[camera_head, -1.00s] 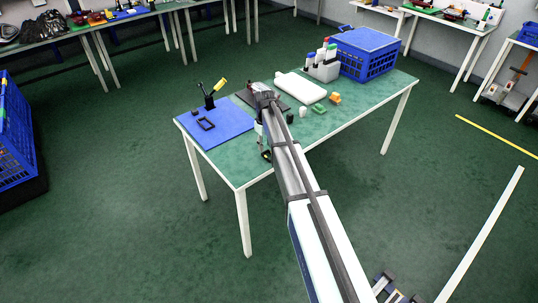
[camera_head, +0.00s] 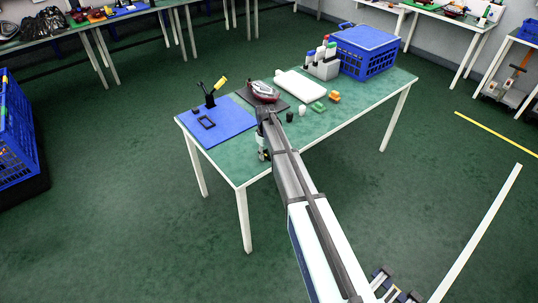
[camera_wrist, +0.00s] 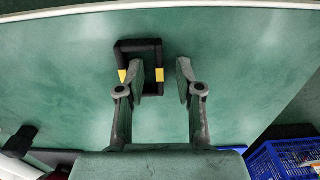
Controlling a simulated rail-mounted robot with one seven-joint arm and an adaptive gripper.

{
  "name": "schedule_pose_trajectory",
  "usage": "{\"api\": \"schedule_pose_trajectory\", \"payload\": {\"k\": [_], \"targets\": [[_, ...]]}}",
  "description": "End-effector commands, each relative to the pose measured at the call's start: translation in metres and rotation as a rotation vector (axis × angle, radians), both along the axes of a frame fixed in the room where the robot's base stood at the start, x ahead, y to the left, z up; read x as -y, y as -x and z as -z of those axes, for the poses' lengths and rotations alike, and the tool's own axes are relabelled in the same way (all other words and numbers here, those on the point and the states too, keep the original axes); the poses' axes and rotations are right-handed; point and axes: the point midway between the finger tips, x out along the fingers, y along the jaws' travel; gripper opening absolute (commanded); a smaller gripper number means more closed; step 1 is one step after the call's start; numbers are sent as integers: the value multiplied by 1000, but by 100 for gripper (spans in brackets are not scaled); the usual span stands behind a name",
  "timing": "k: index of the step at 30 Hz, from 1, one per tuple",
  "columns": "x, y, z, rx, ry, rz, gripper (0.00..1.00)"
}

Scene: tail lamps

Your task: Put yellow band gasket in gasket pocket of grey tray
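The yellow band gasket (camera_wrist: 124,52), a black rectangular frame with yellow bands, lies on the green table in the wrist view. My gripper (camera_wrist: 168,72) is open over its right part. The left finger overlaps the frame's opening and the right finger is outside its right side. I cannot tell how high the fingers are above it. In the head view my gripper is mostly hidden by my arm, near the table's front edge. A dark grey board or tray (camera_head: 284,104) bears a red lamp (camera_head: 262,90). I cannot make out a gasket pocket.
A blue mat (camera_head: 228,124) at the table's left holds a black frame (camera_head: 207,123) and a dark stand (camera_head: 209,100). A white flat piece (camera_head: 300,86), bottle rack (camera_head: 323,68), blue crate (camera_head: 365,55), green part (camera_head: 318,106) and orange part (camera_head: 334,96) stand farther right.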

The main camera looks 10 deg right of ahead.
Motion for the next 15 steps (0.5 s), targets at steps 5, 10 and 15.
{"api": "schedule_pose_trajectory", "payload": {"k": [5,10,15], "targets": [[0,0,0,0,0,0,0],[0,0,0,0,0,0,0],[0,0,-1,0,0,0,0]]}}
